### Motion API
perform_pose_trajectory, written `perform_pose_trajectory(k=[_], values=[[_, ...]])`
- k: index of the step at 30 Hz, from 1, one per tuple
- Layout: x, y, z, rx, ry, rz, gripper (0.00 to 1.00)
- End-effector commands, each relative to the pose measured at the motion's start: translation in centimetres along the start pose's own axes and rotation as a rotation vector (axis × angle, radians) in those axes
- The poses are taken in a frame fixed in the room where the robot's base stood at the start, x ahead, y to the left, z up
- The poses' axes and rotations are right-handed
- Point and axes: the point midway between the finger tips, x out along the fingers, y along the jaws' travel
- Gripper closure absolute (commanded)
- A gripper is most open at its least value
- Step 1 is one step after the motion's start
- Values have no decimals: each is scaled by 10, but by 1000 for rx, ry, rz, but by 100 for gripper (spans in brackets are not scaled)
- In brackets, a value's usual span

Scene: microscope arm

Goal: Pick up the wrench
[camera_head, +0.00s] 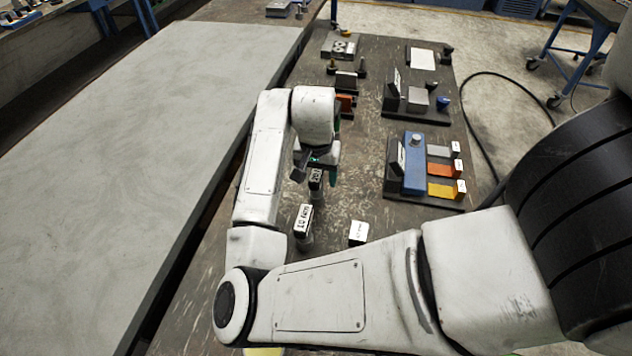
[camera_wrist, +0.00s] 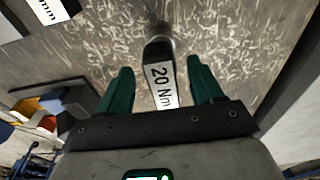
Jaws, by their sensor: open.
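No thing in view is plainly marked as a wrench. A dark tool labelled "20 Nm" (camera_wrist: 161,82) lies in line with the gap between my fingers in the wrist view. In the head view this labelled tool (camera_head: 316,180) shows just below my gripper (camera_head: 318,160), partly hidden by it. My gripper is open, with one green finger on each side of the tool in the wrist view. I cannot tell how far the fingertips are from it in depth. A second tool, labelled "10 Nm" (camera_head: 303,222), stands nearer the camera on the dark table (camera_head: 345,205).
A white-labelled block (camera_head: 358,233) sits right of the "10 Nm" tool. A blue fixture (camera_head: 414,168) with grey, orange and yellow parts stands at the right. More fixtures stand behind it. A large grey slab (camera_head: 120,150) lies left. My forearm crosses the front.

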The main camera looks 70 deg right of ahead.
Motion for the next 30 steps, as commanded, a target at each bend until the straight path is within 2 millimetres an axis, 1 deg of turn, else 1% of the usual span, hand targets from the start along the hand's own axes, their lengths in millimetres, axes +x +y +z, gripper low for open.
perform_pose_trajectory(k=[6,9,12,17,20,30], values=[[31,-4,-2,-2,-3,2,34],[40,-4,-2,-1,-2,1,34],[44,-4,-2,-1,-1,0,34],[44,-4,-2,0,-1,0,34],[44,-4,-2,0,-1,0,42],[44,-4,-2,0,-1,0,74]])
